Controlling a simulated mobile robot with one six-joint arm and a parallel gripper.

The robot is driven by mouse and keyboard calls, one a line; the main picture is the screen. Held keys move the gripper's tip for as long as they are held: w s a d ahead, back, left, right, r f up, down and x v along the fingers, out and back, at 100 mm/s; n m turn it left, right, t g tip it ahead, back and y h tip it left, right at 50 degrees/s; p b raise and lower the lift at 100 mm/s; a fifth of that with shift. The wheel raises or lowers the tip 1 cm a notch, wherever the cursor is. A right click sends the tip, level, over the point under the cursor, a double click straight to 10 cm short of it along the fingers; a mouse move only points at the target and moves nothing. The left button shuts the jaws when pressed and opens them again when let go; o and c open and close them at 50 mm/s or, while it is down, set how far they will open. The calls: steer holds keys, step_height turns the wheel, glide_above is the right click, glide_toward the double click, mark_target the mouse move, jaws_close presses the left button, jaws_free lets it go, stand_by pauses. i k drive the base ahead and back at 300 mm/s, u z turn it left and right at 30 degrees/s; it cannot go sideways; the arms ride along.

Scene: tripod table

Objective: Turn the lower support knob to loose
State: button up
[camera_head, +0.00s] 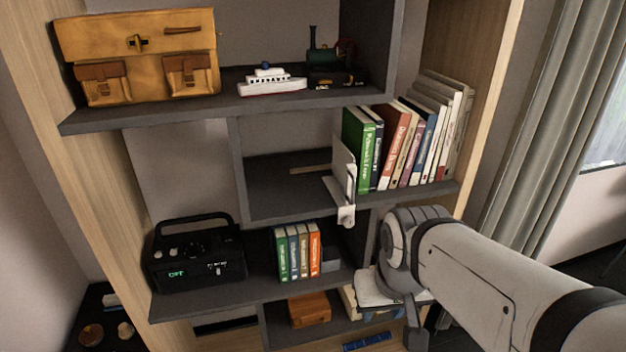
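A white upright book support (345,168) stands at the left end of the row of books on the middle shelf. A small pale knob (346,216) sits at its lower front, by the shelf's front edge. I cannot read its setting. A lower support or knob elsewhere is not clearly visible; my arm covers part of the lower right shelves. My gripper (394,298) is at the end of the arm, below and right of the pale knob and apart from it. Its fingertips are not clear, so I cannot tell whether it is open or shut.
Several books (405,145) lean right of the support. Small books (297,252) and a black radio (195,258) stand on the shelf below. A toy boat (271,83) and yellow bag (140,55) are above. The middle compartment (280,185) left of the support is mostly empty.

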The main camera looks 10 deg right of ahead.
mark_target(348, 222)
steer(key=z, duration=0.25)
steer(key=k, duration=1.25)
steer(key=u, duration=0.45)
steer(key=i, duration=1)
steer(key=u, duration=0.05)
